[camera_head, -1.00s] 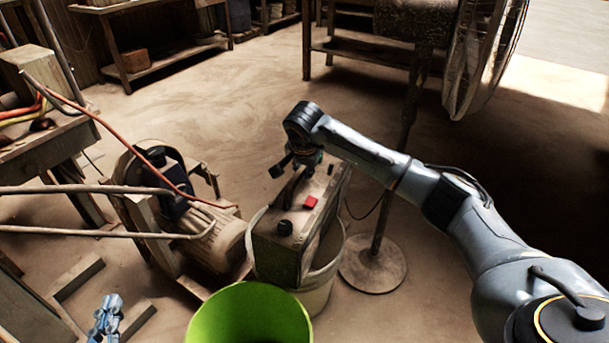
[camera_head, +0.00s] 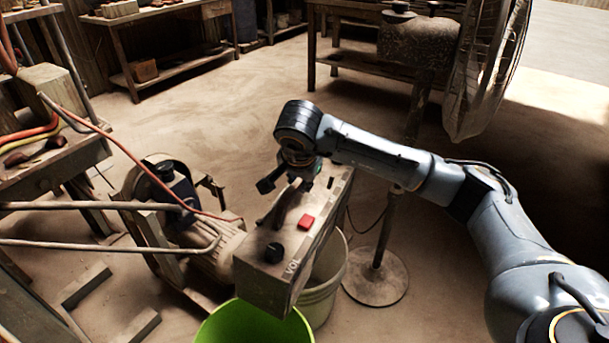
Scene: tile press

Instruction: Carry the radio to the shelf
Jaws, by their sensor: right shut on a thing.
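The radio (camera_head: 262,283) is a worn grey-brown box with a black knob, a red button, a "VOL" label and a handle on top. My right gripper (camera_head: 288,187) is shut on the handle, partly hidden behind my wrist. The radio hangs above a pale bucket (camera_head: 322,285) and overlaps the rim of a green bucket (camera_head: 225,325) in the picture. Whether its lower end is clear of the pale bucket is hard to tell. Wooden benches with low shelf boards (camera_head: 178,62) stand at the back; which one is the shelf is unclear. My left gripper is out of view.
A motor-driven machine (camera_head: 215,245) stands close left of the radio, with hoses crossing there. A pedestal fan (camera_head: 487,70) has its round base (camera_head: 376,277) right of the pale bucket. A cluttered workbench (camera_head: 50,160) is at left. The floor behind is open.

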